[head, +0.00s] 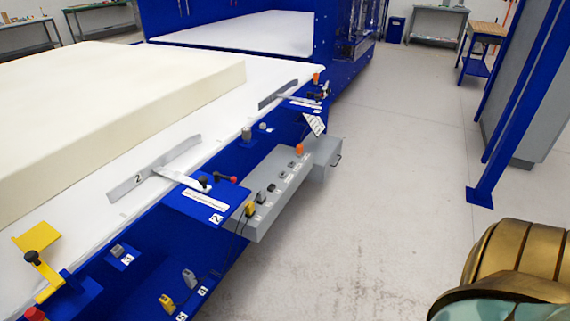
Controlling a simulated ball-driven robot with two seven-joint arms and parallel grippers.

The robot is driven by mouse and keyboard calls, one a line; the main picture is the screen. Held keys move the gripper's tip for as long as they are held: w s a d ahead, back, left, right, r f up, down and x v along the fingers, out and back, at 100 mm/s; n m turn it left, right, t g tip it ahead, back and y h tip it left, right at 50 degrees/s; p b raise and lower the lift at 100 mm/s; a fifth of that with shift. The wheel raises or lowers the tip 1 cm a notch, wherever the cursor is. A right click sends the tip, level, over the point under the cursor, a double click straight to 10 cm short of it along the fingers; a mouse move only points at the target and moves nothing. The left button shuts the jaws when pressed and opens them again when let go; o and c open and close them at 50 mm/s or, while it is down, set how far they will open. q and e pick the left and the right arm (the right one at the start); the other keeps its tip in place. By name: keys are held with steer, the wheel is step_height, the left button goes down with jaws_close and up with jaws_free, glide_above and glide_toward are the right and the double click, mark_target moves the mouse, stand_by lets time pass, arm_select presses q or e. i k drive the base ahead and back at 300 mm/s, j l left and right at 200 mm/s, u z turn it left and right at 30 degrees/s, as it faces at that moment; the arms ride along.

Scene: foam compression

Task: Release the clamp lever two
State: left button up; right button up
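Clamp two has a long grey metal bar (150,170) marked "2", lying across the white table surface beside the foam block. A light metal arm (178,177) runs from this bar to a blue bracket (203,207), also marked "2", at the table's edge. On the bracket are a black knob (204,181) and a lever with a red handle (227,178). The large cream foam block (110,95) lies behind the bar, with white surface visible between them. Neither of my grippers is in view. A gold and teal part of mine fills the lower right corner.
A similar clamp bar (280,93) with an orange-tipped part stands farther along the edge. A grey control box (285,185) with switches juts out below the bracket. A yellow clamp (38,262) is at lower left. The floor (390,190) to the right is clear.

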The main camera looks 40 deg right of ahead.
mark_target(216, 175)
steer(key=z, duration=0.85)
steer(key=i+j+z, duration=0.1)
steer(key=z, duration=0.3)
steer(key=j+z, duration=0.35)
